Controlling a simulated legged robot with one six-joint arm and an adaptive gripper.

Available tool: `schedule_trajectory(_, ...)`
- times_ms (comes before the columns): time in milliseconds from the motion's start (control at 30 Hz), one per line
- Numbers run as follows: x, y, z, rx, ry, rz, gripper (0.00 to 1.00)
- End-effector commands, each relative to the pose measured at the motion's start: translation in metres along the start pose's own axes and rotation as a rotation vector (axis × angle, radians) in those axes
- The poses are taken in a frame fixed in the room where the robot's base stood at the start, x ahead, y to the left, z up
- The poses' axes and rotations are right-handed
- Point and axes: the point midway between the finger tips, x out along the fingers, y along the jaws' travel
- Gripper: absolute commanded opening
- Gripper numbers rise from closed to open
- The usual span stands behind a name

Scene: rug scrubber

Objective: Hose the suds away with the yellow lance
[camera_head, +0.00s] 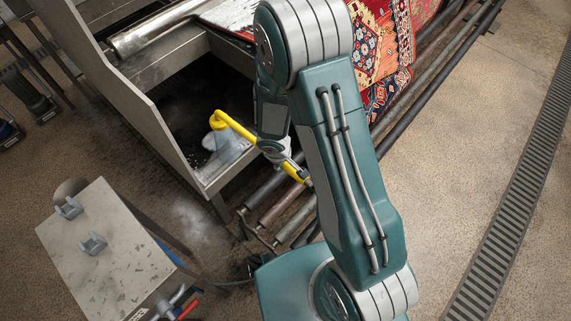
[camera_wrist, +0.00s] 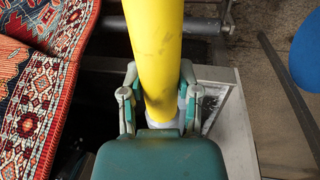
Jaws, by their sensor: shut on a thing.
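The yellow lance (camera_head: 238,128) is held by my gripper (camera_head: 280,153) over the near corner of the metal trough. Its bent head points down into the dark trough, and a pale, translucent fan hangs below it, possibly spray. In the wrist view my gripper's fingers (camera_wrist: 158,108) close on both sides of the yellow lance (camera_wrist: 158,50). A white patch, perhaps suds (camera_head: 232,13), lies at the top on the left part of the patterned rug (camera_head: 372,52). My arm hides part of the rug. The rug also shows at left in the wrist view (camera_wrist: 38,105).
The steel trough wall (camera_head: 128,98) stands left of the lance. Dark rollers (camera_head: 272,200) run along the machine's front. A metal cabinet (camera_head: 105,260) with two grey cradles on top stands at lower left. The floor at right is clear, with a drain grate (camera_head: 510,205).

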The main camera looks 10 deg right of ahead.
Motion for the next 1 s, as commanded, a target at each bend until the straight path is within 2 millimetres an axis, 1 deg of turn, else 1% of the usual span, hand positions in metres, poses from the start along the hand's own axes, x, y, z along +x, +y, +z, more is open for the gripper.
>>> schedule_trajectory(1000, 0.0, 0.0, -0.037, 0.002, 0.003, 0.001, 0.0)
